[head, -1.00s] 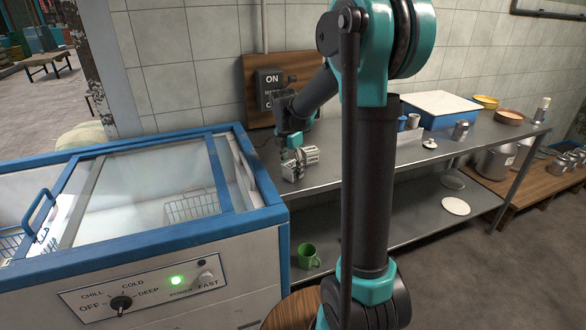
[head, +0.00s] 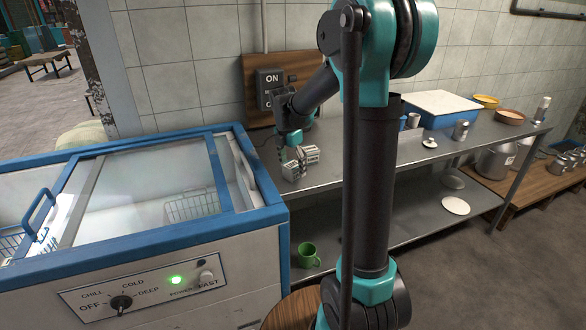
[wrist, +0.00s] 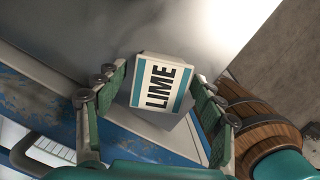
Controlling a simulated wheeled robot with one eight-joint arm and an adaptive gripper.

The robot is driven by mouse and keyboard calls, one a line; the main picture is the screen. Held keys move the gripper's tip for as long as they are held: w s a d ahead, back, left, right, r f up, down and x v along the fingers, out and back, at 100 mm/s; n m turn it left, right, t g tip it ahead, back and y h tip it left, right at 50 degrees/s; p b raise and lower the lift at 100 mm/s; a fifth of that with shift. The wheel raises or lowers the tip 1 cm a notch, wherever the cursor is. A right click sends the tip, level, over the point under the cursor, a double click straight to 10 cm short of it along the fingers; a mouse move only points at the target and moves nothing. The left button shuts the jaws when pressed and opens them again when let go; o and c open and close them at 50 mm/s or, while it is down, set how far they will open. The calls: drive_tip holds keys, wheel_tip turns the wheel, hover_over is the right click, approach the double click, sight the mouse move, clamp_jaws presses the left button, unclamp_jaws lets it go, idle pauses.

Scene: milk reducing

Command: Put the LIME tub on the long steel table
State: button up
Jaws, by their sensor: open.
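The LIME tub (wrist: 163,84) is a small white box with teal bands and black LIME lettering. It rests on the long steel table (head: 412,158), near the table's left end beside the freezer. In the head view the tub (head: 311,152) is small, partly next to my fingers. My gripper (wrist: 158,88) is open, with one green-padded finger on each side of the tub and visible gaps between. In the head view my gripper (head: 296,165) is low over the table's left end. The tub's underside is hidden.
A blue-rimmed chest freezer (head: 150,234) stands directly left of the table. A switch board (head: 270,85) is on the wall behind. A blue box with a white lid (head: 440,104), cans and bowls stand further right. A green mug (head: 308,256) is on the lower shelf.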

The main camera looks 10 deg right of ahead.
sight(289, 166)
wheel_tip(289, 166, up, 11)
drive_tip(key=s+a, duration=0.1)
drive_tip(key=s+d+f+m+t, duration=0.1)
drive_tip(key=s+d+f+m, duration=0.1)
drive_tip(key=s+f+m, duration=0.7)
drive_tip(key=s+d+f+m+t+y, duration=0.1)
drive_tip(key=s+d+f+m+t, duration=0.1)
drive_tip(key=s+f+m, duration=0.8)
drive_tip(key=s+d+m, duration=0.1)
drive_tip(key=s+m, duration=0.4)
drive_tip(key=shift+m, duration=0.4)
drive_tip(key=shift+d, duration=0.1)
drive_tip(key=shift+c, duration=0.3)
